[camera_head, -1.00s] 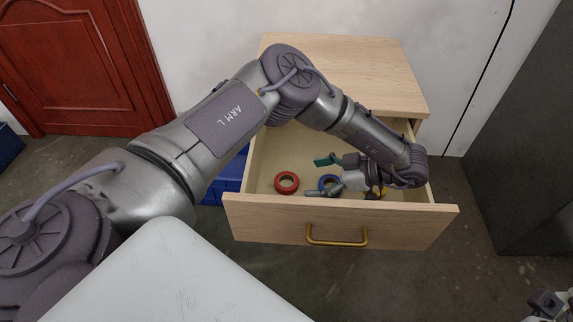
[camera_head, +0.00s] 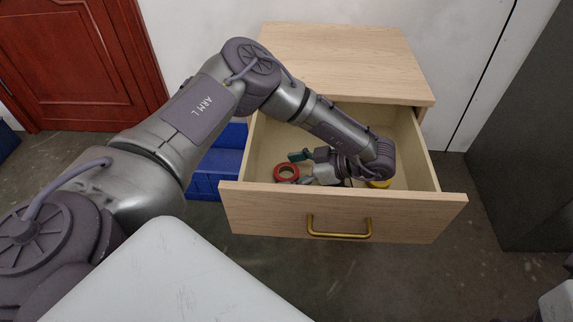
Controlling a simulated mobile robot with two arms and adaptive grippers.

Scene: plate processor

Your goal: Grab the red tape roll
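The red tape roll (camera_head: 280,179) lies in the open wooden drawer (camera_head: 262,203), near its left front. My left gripper (camera_head: 294,168) reaches into the drawer from the right, with its two fingers spread apart. The fingertips are right at the red roll, one toward its far side and one toward its near right side. I cannot tell whether they touch it. The blue roll is hidden behind my gripper. Part of a yellow thing (camera_head: 379,184) shows below my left wrist. My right gripper does not show clearly; only a bit of grey metal is at the lower right edge.
The wooden cabinet top (camera_head: 340,58) stands behind the drawer. The drawer front carries a brass handle (camera_head: 340,234). A blue crate (camera_head: 215,165) is left of the drawer. A dark cabinet (camera_head: 530,150) stands at the right. Drawer space at the right back is clear.

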